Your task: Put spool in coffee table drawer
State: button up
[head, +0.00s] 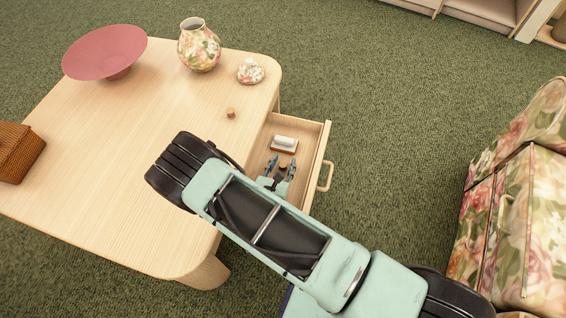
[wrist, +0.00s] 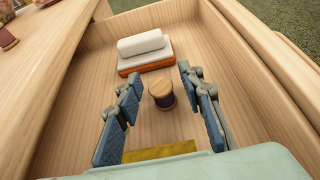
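The spool (wrist: 161,95) has a pale wooden top and dark thread. It stands upright on the floor of the open coffee table drawer (head: 324,150), and its top also shows in the head view (head: 283,163). My gripper (head: 281,167) reaches down into the drawer. In the wrist view my gripper (wrist: 159,85) is open, with one finger on each side of the spool and a visible gap to both. The coffee table (head: 120,170) is pale wood; my arm hides part of the drawer's near end.
A white and orange block-like item (wrist: 145,50) lies deeper in the drawer; a yellow flat item (wrist: 160,152) lies nearer. On the tabletop are a red bowl (head: 105,52), floral vase (head: 199,46), small floral pot (head: 250,71), small brown cylinder (head: 231,113) and woven box (head: 18,150).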

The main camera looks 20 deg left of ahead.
jog(key=shift+r, duration=0.1)
jog(key=shift+s+r, duration=0.2)
jog(key=p+v, duration=0.3)
jog(key=v, duration=0.8)
jog(key=shift+s+d+r+p, duration=0.1)
jog(key=shift+s+p, duration=0.2)
jog(key=shift+p, duration=0.05)
